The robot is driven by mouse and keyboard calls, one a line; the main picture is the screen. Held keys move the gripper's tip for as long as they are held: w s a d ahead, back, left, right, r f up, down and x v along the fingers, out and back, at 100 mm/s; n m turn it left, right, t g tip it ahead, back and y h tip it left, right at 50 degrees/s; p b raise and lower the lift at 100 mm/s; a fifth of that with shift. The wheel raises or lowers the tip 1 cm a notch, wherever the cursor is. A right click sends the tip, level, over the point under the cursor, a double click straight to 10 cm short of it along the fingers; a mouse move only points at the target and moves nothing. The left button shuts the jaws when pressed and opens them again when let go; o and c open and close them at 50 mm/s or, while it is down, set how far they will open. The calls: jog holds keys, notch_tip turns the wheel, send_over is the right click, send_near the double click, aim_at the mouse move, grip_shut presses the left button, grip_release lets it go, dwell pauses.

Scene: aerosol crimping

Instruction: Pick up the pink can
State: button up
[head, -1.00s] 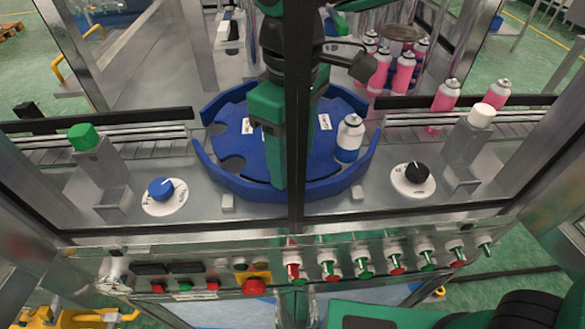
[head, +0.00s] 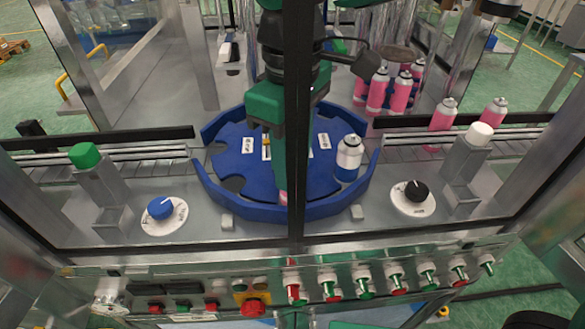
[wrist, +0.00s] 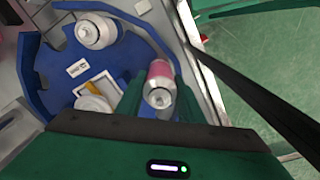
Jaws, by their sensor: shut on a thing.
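The pink can (wrist: 159,76) stands between the two green fingers of my gripper (wrist: 158,95) in the wrist view, its silver valve top facing the camera. My gripper is shut on it. In the head view my green gripper (head: 278,160) is over the front of the blue round table (head: 215,165), partly hidden by a dark upright frame bar. A small bit of pink (head: 283,196) shows at its lower end. Whether the can touches the table cannot be told.
A white and blue can (head: 348,158) stands on the table's right side. Several pink cans (head: 402,92) stand behind. Rails (head: 120,150) run on both sides, and a panel of knobs and buttons (head: 390,275) lies in front. Dark frame bars cross the view.

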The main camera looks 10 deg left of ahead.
jog(key=s+a+r, duration=0.2)
jog(key=a+r, duration=0.6)
jog(key=a, duration=0.3)
jog(key=shift+s+a, duration=0.2)
jog(key=shift+s, duration=0.05)
jog(key=shift+r, duration=2.45)
